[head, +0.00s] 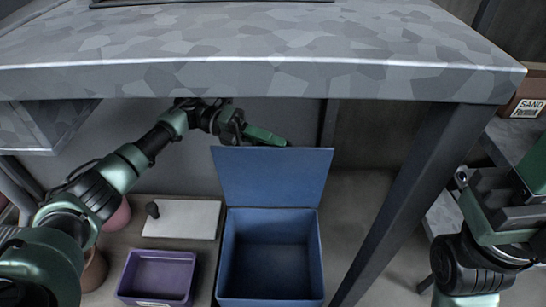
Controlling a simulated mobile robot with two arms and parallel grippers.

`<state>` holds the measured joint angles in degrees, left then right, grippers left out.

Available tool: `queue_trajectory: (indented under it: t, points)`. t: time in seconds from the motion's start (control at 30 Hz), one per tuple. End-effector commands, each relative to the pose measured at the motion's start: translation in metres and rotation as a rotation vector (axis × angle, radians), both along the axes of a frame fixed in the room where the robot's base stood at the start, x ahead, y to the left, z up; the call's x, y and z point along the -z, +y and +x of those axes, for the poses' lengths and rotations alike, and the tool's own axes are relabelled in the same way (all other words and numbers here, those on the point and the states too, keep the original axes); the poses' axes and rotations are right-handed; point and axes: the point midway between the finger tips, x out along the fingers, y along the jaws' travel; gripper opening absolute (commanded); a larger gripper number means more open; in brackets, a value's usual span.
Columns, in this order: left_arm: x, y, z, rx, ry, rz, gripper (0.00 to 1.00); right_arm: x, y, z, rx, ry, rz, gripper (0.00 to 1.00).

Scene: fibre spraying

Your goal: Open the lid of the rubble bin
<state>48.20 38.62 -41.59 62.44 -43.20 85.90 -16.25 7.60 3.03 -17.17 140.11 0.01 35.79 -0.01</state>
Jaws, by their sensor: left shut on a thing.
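The rubble bin (270,302) is a blue open-topped box on the low shelf under the table. Its blue lid (274,178) stands raised at the bin's back edge, close to upright, and the dark inside of the bin shows. My left gripper (268,139) is at the top edge of the lid and is shut on it. The fingertips' exact contact with the lid is partly hidden. My right arm shows at the right edge of the picture, away from the bin, and its gripper cannot be made out.
A grey patterned tabletop (270,45) overhangs the bin, with a dark leg (415,190) to its right. A purple tray (160,275) and a white board (182,220) with a dark knob lie left of the bin. A box labelled SAND (528,107) is at the far right.

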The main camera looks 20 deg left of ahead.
Motion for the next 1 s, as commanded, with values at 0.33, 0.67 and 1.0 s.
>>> queue_trajectory:
  t: [0.33,0.67,1.0]
  points:
    - [0.002,0.005,0.015,0.000,0.071,-0.017,0.00,-0.006,0.001,-0.007,0.002,-0.045,-0.004,0.36]
    - [0.002,0.005,0.015,0.000,0.068,-0.016,0.32,-0.007,0.001,-0.007,0.002,-0.045,-0.004,0.36]
    - [0.000,0.010,0.017,-0.001,0.067,-0.018,0.32,-0.009,0.001,-0.007,0.002,-0.046,-0.004,0.36]
